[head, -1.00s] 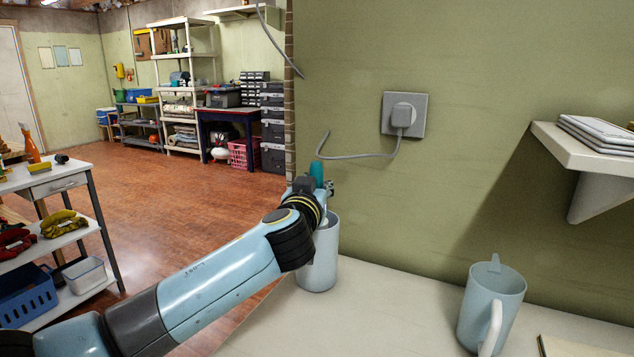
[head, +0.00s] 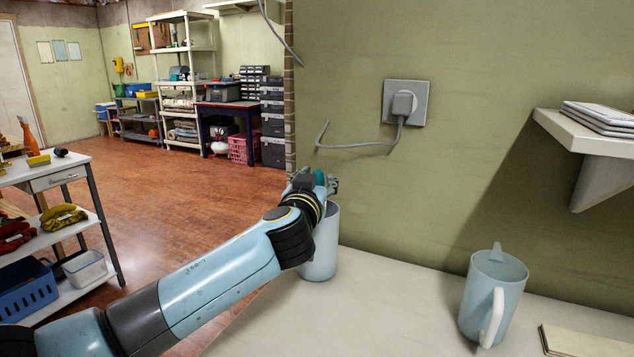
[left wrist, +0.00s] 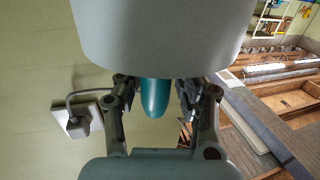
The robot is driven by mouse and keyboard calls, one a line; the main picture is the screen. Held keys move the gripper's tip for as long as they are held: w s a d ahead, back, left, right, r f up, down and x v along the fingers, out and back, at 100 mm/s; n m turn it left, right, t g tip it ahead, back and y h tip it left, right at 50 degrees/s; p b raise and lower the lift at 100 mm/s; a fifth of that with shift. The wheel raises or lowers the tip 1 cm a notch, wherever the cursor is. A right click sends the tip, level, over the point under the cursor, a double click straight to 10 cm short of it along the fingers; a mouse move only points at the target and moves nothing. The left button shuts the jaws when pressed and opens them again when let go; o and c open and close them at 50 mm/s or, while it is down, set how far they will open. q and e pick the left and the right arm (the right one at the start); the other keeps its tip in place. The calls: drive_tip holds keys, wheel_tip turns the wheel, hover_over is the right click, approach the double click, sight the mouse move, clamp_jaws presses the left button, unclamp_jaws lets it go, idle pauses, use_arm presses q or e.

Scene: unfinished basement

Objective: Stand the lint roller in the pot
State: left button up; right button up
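The pot (head: 321,245), a plain pale blue-grey cylinder, stands upright at the left end of the pale worktop. The lint roller (head: 320,178) shows only as a teal rounded handle end above the pot's rim. In the left wrist view, which is upside down, the teal handle (left wrist: 155,97) sticks out past the rim of the pot (left wrist: 165,35). The roller's other end is hidden in the pot. My left gripper (head: 326,184) is at the rim, its fingers spread either side of the handle, with a gap on at least one side. My right gripper is not in view.
A pale blue jug (head: 488,297) with a handle stands to the right on the worktop (head: 400,300), beside a flat tan item (head: 585,341). A socket with a plug and cord (head: 404,103) is on the wall behind. Worktop between pot and jug is clear.

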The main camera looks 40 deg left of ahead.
use_arm(q)
drive_tip(key=shift+s+d, duration=0.1)
drive_tip(key=shift+s, duration=0.1)
drive_tip(key=v, duration=1.1)
drive_tip(key=shift+s+d, duration=0.2)
idle(0.3)
